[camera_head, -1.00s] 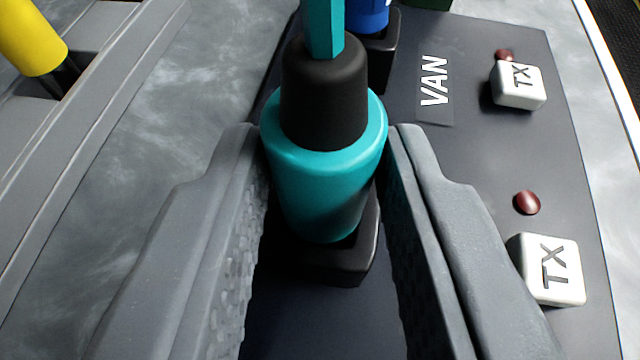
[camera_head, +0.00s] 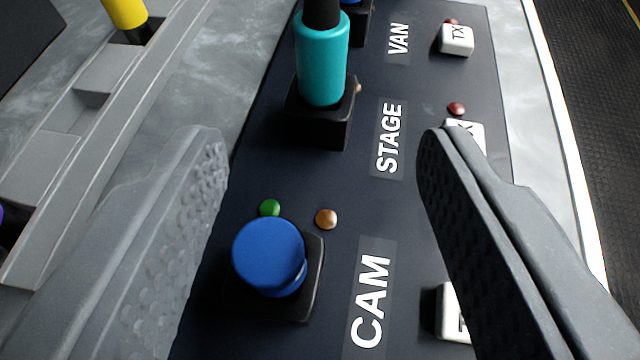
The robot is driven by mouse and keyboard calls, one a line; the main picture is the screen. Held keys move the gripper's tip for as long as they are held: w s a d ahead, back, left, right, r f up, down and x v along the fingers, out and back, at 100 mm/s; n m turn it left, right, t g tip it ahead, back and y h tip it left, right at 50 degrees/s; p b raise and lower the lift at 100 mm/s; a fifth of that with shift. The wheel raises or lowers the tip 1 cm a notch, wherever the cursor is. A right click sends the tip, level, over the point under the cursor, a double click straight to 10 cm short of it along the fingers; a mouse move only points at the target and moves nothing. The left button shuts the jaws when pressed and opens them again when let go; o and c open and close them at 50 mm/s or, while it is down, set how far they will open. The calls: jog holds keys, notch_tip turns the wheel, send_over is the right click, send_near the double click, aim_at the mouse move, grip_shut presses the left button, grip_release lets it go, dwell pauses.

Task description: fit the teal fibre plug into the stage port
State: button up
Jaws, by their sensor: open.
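The teal fibre plug (camera_head: 322,62) stands upright in the black port beside the STAGE label (camera_head: 389,140). The black stage port (camera_head: 320,122) surrounds its lower end. How deep the plug sits inside cannot be seen. My gripper (camera_head: 322,150) is open and empty, its two jaws wide apart. The plug is beyond the jaw tips, towards the top of the picture, and neither jaw touches it.
A blue cap or plug (camera_head: 268,252) sits in the port by the CAM label (camera_head: 370,305), between my jaws. White TX buttons (camera_head: 456,40) line the panel's right side. A grey rack (camera_head: 95,95) with a yellow plug (camera_head: 125,12) lies left.

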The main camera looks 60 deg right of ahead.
jog(key=shift+p+v, duration=0.3)
jog(key=shift+v, duration=1.5)
